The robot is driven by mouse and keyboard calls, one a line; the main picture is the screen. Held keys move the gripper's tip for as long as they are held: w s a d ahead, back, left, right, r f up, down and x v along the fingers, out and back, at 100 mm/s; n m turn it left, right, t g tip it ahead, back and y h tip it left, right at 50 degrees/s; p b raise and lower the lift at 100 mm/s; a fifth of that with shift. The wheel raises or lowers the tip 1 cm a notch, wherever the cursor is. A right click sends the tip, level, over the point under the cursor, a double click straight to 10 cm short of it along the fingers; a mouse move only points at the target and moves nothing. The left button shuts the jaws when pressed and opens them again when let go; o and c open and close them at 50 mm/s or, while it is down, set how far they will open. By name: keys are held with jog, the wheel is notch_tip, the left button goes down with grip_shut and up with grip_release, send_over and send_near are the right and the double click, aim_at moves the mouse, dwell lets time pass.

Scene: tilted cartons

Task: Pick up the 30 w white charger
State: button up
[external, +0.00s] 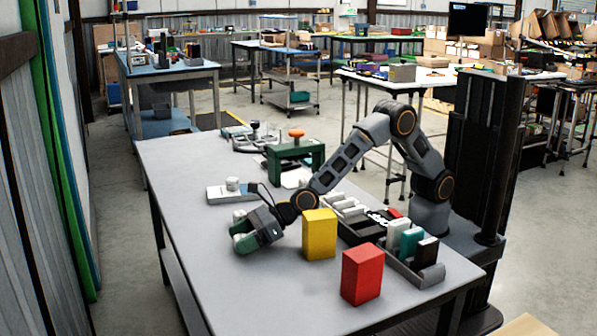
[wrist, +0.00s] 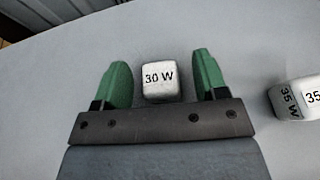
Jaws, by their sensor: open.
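The 30 W white charger (wrist: 161,85) is a small white block with its label facing the wrist camera. It sits on the grey table between the two green fingers of my gripper (wrist: 162,77). The fingers are open, with a visible gap on each side of the charger, so neither appears to touch it. In the external view my gripper (external: 242,236) is low over the left part of the table. The charger is hard to make out there, largely hidden by the fingers.
A white 35 W block (wrist: 296,98) lies right of my gripper in the wrist view. A yellow box (external: 320,235) and a red box (external: 362,275) stand on the table. A tray of small items (external: 428,278) is at right; a green press (external: 294,155) stands behind.

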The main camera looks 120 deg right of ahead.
jog(key=shift+w, duration=0.1)
jog(key=c, duration=1)
